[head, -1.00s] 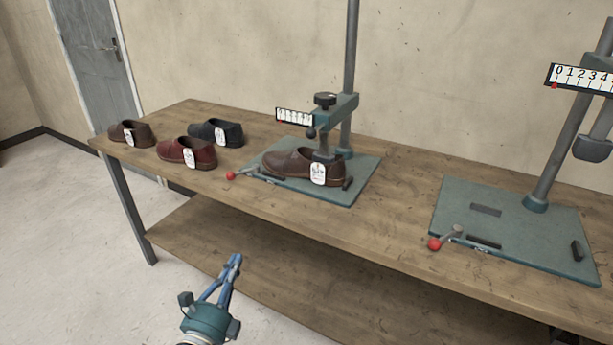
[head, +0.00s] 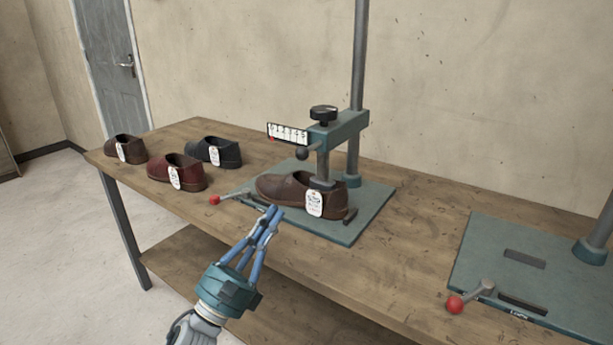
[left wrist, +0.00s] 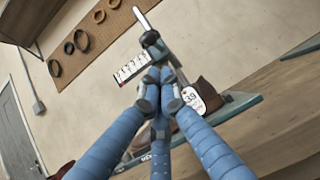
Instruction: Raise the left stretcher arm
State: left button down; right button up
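The left stretcher stands on a teal base plate (head: 372,215) on the table. Its teal arm (head: 345,127) is on a grey post, with a black knob (head: 323,113) on top and a number scale (head: 287,134) in front. The arm's lower end goes into a brown shoe (head: 281,189) with a white tag. The arm, knob and scale (left wrist: 131,69) also show in the left wrist view. My left gripper (head: 275,210) is in front of the shoe and below the arm, its fingers together and empty. Whether it touches anything is unclear. My right gripper is not in view.
A red-knobbed lever (head: 215,200) sits at the left plate's front left. Three more tagged shoes, brown (head: 125,149), red (head: 176,172) and black (head: 213,152), stand on the table's left. A second stretcher plate (head: 482,255) with its lever (head: 456,303) is at right.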

pick_arm(q)
jog(key=p+x, duration=0.1)
jog(key=x, duration=0.8)
jog(key=shift+w+r, duration=0.2)
jog(key=shift+r, duration=0.2)
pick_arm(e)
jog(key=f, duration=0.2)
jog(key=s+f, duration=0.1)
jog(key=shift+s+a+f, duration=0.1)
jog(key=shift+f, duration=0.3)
